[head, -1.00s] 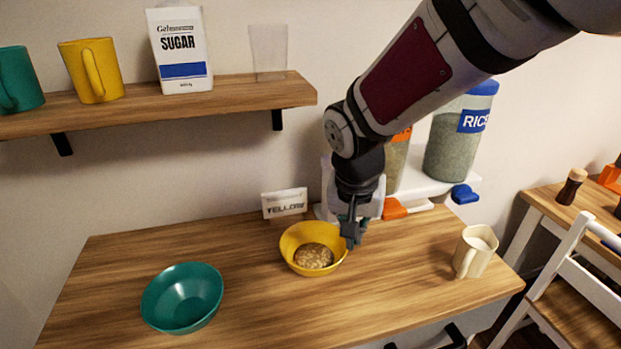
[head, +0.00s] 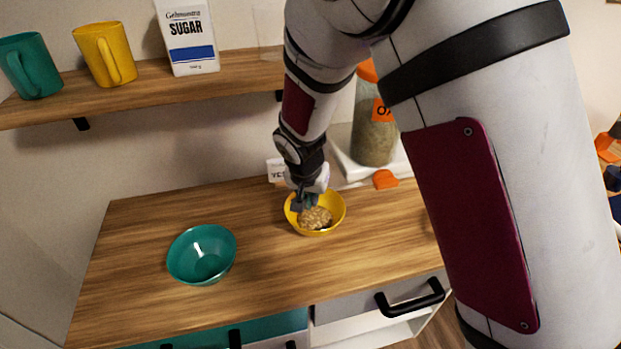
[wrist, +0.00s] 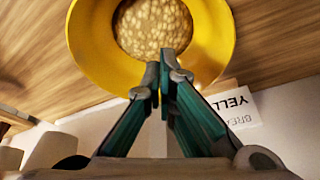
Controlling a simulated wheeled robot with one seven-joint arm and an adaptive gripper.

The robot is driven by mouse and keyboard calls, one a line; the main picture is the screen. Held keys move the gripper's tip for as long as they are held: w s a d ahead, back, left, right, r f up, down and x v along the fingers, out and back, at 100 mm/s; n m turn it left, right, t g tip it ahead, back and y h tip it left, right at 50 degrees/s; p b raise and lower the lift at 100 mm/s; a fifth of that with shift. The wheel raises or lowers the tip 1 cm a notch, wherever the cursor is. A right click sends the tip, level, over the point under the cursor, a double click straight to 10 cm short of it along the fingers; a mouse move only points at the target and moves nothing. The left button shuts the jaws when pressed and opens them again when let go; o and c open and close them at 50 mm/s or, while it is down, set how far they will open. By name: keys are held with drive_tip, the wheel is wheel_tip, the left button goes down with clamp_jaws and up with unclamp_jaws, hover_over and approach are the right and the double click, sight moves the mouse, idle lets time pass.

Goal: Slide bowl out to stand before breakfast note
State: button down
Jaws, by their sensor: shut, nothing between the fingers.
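The yellow bowl (head: 337,211) with oat-like food in it stands on the wooden counter, just in front of the note. It fills the top of the wrist view (wrist: 88,52). The white breakfast note (head: 277,170) stands behind the bowl, partly hidden by my arm; in the wrist view the note (wrist: 243,110) reads upside down with "YELL" visible. My gripper (head: 304,203) is at the back-left part of the bowl, over or inside its rim. In the wrist view my closed fingertips (wrist: 160,75) overlap the bowl's note-side rim, with nothing between them. I cannot tell whether they touch the bowl.
A teal bowl (head: 202,257) stands on the counter to the left. A dispenser with an orange label (head: 374,135) stands behind, right of the note. A shelf (head: 130,95) above holds mugs and a sugar box. The counter (head: 262,262) in front of the yellow bowl is clear.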

sight(311, 224)
drive_tip(key=x, duration=0.3)
drive_tip(key=shift+f, duration=0.25)
drive_tip(key=s, duration=0.1)
drive_tip(key=s+p, duration=0.1)
drive_tip(key=shift+s+a+r, duration=0.3)
drive_tip(key=shift+s+a, duration=0.05)
drive_tip(key=shift+a, duration=0.05)
drive_tip(key=shift+s+a+f, duration=0.1)
drive_tip(key=shift+s+f, duration=0.05)
drive_tip(key=shift+s, duration=0.45)
drive_tip(key=s+p, duration=0.1)
drive_tip(key=s, duration=0.1)
drive_tip(key=s+a+p, duration=0.1)
drive_tip(key=s+p, duration=0.1)
drive_tip(key=s, duration=0.1)
drive_tip(key=shift+s+a, duration=0.15)
drive_tip(key=shift+s, duration=0.1)
drive_tip(key=shift+s+a+p, duration=0.1)
drive_tip(key=shift+s+p, duration=0.4)
drive_tip(key=shift+w, duration=0.1)
